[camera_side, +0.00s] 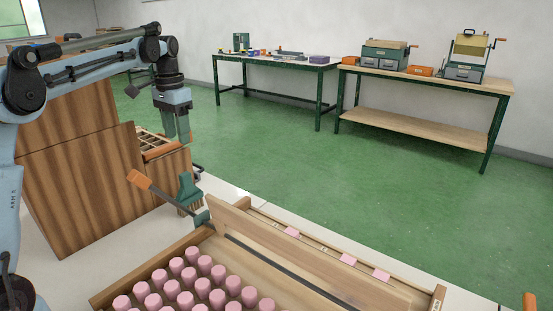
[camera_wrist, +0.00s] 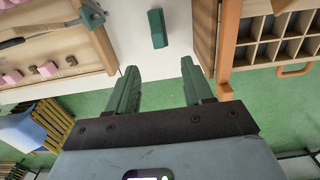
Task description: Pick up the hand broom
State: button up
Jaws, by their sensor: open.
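The hand broom (camera_side: 187,188) has a green grip on top and bristles below. It stands upright on the pale worktop between the wooden tray and the wooden cabinet. From above, it shows as a small green block (camera_wrist: 157,28) in the wrist view, ahead of the gap between my fingers. My gripper (camera_side: 177,138) points down, above and slightly left of the broom in the side view. In the wrist view, my gripper's two green fingers (camera_wrist: 160,66) are spread apart with nothing between them. The broom's lower part is hidden in the wrist view.
A tool with an orange handle (camera_side: 139,179) and dark rod leans over the tray rim (camera_side: 107,297), close to the broom. Pink cylinders (camera_side: 185,299) fill part of the tray. A wooden cabinet (camera_side: 90,190) with a compartment drawer (camera_wrist: 263,52) flanks the broom's other side.

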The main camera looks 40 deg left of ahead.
aim_at(185, 174)
jog(key=f, duration=1.5)
jog(key=shift+d, duration=0.2)
grip_shut()
